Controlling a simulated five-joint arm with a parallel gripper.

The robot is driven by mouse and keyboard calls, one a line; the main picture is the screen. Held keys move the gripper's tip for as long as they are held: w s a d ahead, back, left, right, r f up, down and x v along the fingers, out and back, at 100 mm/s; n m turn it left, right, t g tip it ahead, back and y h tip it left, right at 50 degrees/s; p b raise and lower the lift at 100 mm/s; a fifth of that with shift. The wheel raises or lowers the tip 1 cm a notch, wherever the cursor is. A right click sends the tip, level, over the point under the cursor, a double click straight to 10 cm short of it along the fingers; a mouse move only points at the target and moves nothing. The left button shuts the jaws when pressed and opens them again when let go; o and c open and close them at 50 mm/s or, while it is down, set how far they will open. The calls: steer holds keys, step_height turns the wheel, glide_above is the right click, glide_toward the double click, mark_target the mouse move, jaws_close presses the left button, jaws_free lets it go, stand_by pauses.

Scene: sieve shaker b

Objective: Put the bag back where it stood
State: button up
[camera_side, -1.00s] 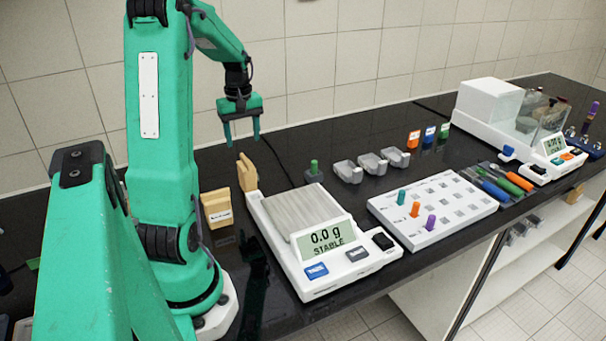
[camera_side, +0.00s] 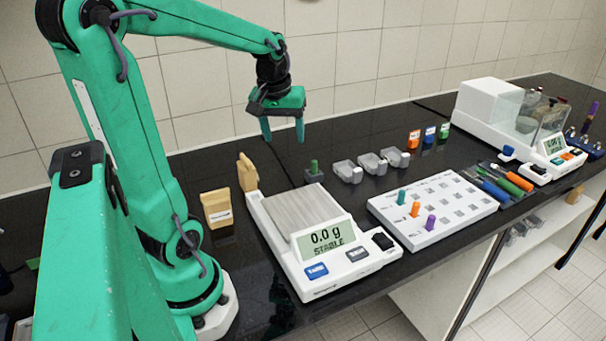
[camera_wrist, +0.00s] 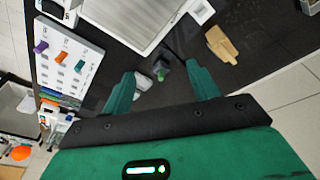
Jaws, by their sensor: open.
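Two tan paper bags stand left of the near scale in the side view. One bag (camera_side: 217,208) has a white label and stands nearest my arm. The other bag (camera_side: 247,172) stands behind it at the scale's back left corner. One tan bag (camera_wrist: 222,45) shows in the wrist view, right of the scale pan; I cannot tell for certain which of the two it is. My gripper (camera_side: 283,132) is open and empty, high above the bench and right of both bags. Its two fingers (camera_wrist: 162,80) also show in the wrist view, with nothing between them at finger height.
The near scale (camera_side: 325,255) reads 0.0 g, STABLE, with an empty pan. A green-knobbed piece (camera_side: 314,172) and several grey trays (camera_side: 346,171) stand behind it. A white rack with pegs (camera_side: 450,208) is to the right. A second scale (camera_side: 490,110) stands far right.

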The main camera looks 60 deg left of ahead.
steer(key=s+d+r+m+t, duration=0.1)
steer(key=s+d+m, duration=0.2)
steer(key=d, duration=0.6)
steer(key=s+d+r+m+t+h, duration=0.1)
steer(key=s+d+m+t, duration=0.1)
steer(key=d+m, duration=0.5)
steer(key=shift+s+d+t, duration=0.3)
steer(key=shift+s+d, duration=0.3)
steer(key=shift+d, duration=0.3)
